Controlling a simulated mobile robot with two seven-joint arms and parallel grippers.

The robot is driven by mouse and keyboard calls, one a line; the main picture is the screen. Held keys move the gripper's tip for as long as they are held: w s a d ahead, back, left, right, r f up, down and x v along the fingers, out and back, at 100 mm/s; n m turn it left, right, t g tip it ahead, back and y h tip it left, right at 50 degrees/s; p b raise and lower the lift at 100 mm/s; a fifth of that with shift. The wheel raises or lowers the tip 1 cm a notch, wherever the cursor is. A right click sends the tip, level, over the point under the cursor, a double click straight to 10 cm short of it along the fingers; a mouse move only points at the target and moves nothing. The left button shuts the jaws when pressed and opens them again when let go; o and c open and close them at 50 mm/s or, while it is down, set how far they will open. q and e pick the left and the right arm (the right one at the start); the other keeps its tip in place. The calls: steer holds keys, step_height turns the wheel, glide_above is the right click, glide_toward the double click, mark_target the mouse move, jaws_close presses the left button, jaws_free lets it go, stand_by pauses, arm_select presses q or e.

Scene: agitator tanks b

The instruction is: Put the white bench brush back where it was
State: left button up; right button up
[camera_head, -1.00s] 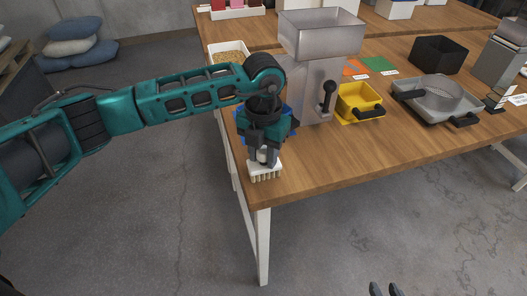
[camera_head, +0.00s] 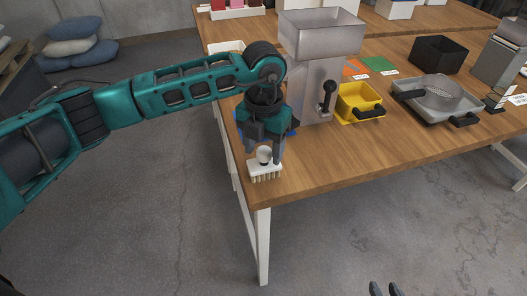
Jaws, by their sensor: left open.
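The white bench brush (camera_head: 265,172) sits on the near left corner of the wooden table (camera_head: 330,170), with its bristles down and its rounded knob up. My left gripper (camera_head: 266,150) is just above and around the knob. Its fingers are spread, and the block of the brush shows below them. The gripper hides part of the knob. My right gripper (camera_head: 385,289) shows only as two dark fingertips, set apart, at the bottom edge, far from the brush.
A grey hopper machine (camera_head: 318,85) stands just behind my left gripper. A blue thing (camera_head: 238,131) is mostly hidden behind that gripper. A yellow tray (camera_head: 360,103) and a grey pan with a sieve (camera_head: 437,93) lie to the right. The table's front strip is clear.

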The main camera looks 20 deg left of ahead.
arm_select(q)
step_height(320, 180, up, 10)
steer(key=shift+r, duration=0.15)
stand_by(0.4)
